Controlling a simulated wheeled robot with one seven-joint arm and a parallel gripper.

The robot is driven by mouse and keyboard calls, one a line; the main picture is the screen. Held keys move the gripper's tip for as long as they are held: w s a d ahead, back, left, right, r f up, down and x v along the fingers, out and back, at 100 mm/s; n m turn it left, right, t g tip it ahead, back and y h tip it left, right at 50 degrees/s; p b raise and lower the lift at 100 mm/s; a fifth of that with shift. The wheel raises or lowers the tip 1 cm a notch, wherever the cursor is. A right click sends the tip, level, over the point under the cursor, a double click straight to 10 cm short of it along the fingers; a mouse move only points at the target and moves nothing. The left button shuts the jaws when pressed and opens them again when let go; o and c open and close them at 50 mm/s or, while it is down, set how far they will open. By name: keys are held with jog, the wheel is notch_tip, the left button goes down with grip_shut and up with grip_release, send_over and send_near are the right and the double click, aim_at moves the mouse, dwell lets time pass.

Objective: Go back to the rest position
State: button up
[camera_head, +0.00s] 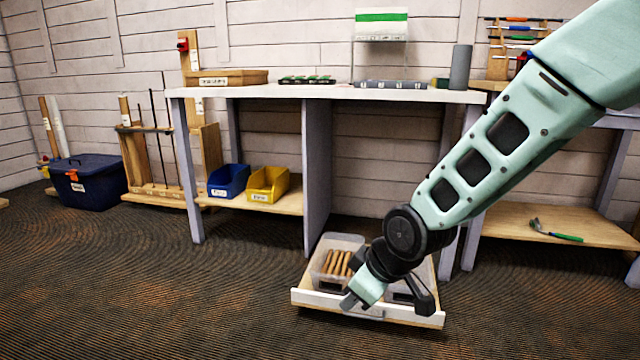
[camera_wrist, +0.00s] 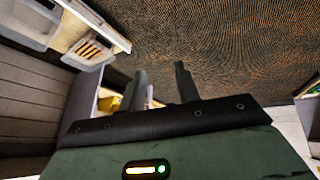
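My gripper (camera_wrist: 160,82) shows two dark fingers standing apart in the wrist view, with nothing held between them. In the head view my gripper (camera_head: 378,294) hangs low, in front of and partly over a pulled-out drawer (camera_head: 325,303) under the workbench. The arm reaches down to it from the upper right. Part of the drawer and of what lies in it is hidden behind my gripper. The drawer (camera_wrist: 110,27) also shows at the upper left of the wrist view.
A clear bin with several brown sticks (camera_head: 337,262) sits in the drawer; another bin is partly hidden. The workbench (camera_head: 330,94) stands behind. Blue (camera_head: 228,180) and yellow (camera_head: 267,184) bins are on its shelf. Open carpet (camera_head: 180,290) lies at the left front.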

jog(key=s+d+r+m+g+h+p, duration=0.1)
jog(key=s+d+r+g+p, duration=0.15)
jog(key=s, duration=0.65)
jog(key=s+d+r+m+g+h+p, duration=0.1)
jog(key=s+d+r+m, duration=0.2)
jog(key=s, duration=0.6)
jog(key=s+d+r+g+h+p, duration=0.1)
jog(key=s+d+r, duration=0.3)
jog(key=s, duration=0.5)
notch_tip(320, 180, up, 38)
jog(key=a+p, duration=0.1)
jog(key=p, duration=3.6)
jog(key=shift+w+a, duration=0.35)
jog(key=shift+a, duration=0.05)
